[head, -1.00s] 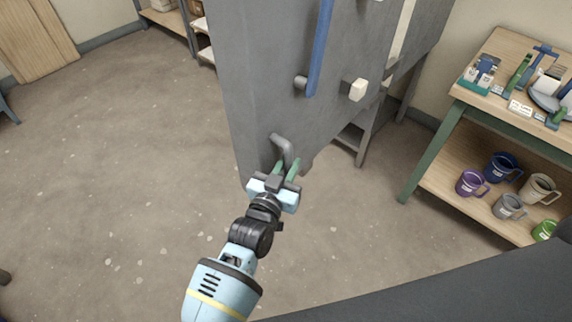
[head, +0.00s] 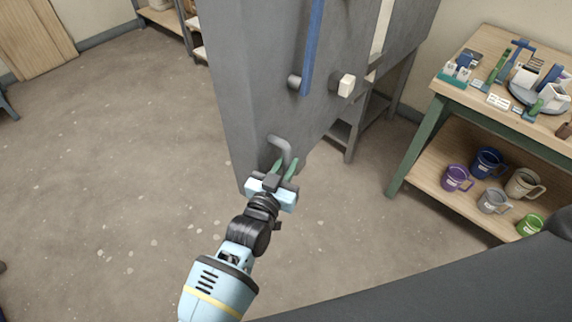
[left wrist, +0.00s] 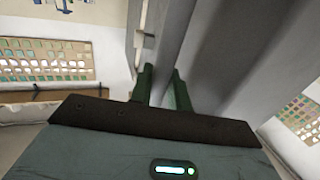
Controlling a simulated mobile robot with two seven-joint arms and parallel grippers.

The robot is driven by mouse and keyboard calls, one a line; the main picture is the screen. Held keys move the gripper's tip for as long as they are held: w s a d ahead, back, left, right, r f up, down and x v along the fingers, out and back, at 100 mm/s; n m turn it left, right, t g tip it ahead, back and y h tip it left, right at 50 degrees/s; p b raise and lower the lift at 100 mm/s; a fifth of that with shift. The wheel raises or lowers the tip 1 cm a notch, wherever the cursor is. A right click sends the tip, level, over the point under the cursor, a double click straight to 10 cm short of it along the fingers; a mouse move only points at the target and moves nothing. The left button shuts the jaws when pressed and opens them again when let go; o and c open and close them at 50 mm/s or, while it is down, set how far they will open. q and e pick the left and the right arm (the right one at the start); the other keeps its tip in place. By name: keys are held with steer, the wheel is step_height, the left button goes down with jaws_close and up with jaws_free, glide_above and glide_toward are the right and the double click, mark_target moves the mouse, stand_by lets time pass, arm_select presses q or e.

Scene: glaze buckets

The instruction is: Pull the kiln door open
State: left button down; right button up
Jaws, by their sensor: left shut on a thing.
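My right gripper is out of view.
A wooden table with green legs (head: 415,148) stands at the right, with tools on top and several mugs on its lower shelf (head: 440,187). A shelf (head: 165,20) stands at the back. The floor (head: 110,150) to the left is clear.

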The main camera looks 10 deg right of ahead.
arm_select(q)
steer(key=shift+d, duration=0.1)
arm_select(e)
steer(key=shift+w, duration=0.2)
arm_select(q)
steer(key=c, duration=1.4)
jaws_free()
steer(key=shift+o, duration=0.2)
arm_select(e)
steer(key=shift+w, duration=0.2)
arm_select(q)
steer(key=shift+s+a, duration=0.35)
steer(key=shift+s, duration=0.1)
steer(key=v, duration=0.6)
steer(key=shift+s+a, duration=0.2)
steer(key=shift+s, duration=0.1)
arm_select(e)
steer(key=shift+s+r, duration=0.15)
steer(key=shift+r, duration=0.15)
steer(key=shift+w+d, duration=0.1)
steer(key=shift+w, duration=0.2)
arm_select(q)
steer(key=shift+s, duration=0.1)
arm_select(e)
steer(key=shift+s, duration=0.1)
